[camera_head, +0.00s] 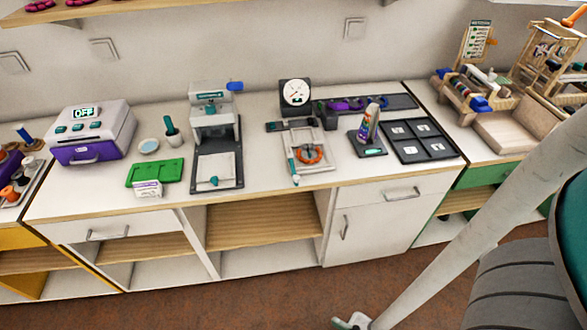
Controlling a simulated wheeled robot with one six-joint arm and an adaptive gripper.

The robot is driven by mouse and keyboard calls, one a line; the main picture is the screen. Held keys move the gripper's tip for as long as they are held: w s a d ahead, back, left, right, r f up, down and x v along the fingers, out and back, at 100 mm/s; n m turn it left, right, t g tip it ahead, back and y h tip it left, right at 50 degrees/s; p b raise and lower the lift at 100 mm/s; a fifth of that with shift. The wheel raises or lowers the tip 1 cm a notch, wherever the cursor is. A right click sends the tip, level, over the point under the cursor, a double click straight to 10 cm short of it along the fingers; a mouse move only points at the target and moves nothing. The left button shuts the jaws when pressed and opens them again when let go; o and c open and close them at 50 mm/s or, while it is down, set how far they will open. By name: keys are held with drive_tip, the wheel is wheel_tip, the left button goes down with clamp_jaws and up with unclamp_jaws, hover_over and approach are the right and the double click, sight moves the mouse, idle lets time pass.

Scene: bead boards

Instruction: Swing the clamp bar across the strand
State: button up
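A small pale board (320,164) lies near the front of the white counter, right of centre. An orange ring-shaped strand (309,154) lies on it. A thin bar with a teal end (294,172) lies along the board's left side, beside the strand and not across it; it looks like the clamp bar. How it is hinged is too small to tell. My gripper is not recognisable in view.
A press-like stand (216,140) stands left of the board, and a dial gauge (295,92) behind it. A pale slanted tube crosses the lower right.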

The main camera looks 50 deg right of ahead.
drive_tip(key=shift+o, duration=0.4)
drive_tip(key=m+g+h, duration=1.4)
drive_tip(key=m+h, duration=0.4)
approach(294, 179)
drive_tip(key=d, duration=1.1)
drive_tip(key=shift+w, duration=0.15)
